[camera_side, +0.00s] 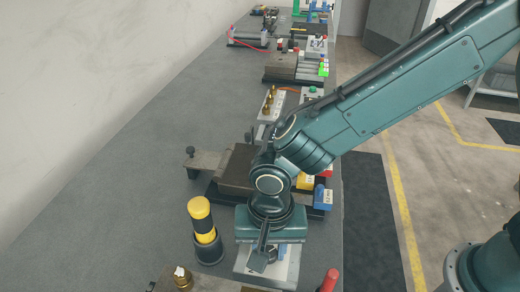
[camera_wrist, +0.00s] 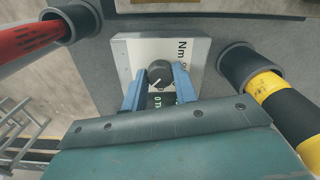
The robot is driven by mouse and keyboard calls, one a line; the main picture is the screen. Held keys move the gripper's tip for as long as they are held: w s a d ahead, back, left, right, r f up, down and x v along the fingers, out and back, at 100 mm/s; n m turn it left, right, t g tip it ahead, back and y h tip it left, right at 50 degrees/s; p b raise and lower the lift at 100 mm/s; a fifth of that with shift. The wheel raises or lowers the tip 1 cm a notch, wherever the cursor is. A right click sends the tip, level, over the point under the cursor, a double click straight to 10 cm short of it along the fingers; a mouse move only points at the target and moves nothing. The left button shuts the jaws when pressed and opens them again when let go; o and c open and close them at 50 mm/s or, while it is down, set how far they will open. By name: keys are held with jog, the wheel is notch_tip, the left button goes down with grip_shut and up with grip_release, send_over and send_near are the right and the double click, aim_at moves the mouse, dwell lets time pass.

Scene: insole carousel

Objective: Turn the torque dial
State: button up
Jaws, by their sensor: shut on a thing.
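The torque dial (camera_wrist: 159,74) is a dark round knob with a white pointer line. It sits on a pale panel marked "Nm" (camera_wrist: 140,50) in the wrist view. My gripper (camera_wrist: 159,84) has its two blue fingers on either side of the knob, shut on it. In the side view my gripper (camera_side: 268,250) points down over the pale panel (camera_side: 290,268) near the bench's front. The knob itself is hidden there behind my wrist.
A yellow-and-black tool (camera_side: 202,218) stands in a dark holder left of my gripper. A red-handled tool (camera_wrist: 28,38) sits in another holder on the other side. A dark block fixture (camera_side: 238,165) is just behind my wrist. Bare grey bench (camera_side: 110,190) lies to the left.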

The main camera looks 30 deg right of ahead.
aim_at(270, 252)
jog(key=shift+n, duration=0.3)
jog(key=n, duration=0.4)
jog(key=shift+n, duration=2)
jog(key=o, duration=1)
jog(key=shift+d, duration=0.1)
jog(key=shift+c, duration=0.2)
notch_tip(270, 252, up, 14)
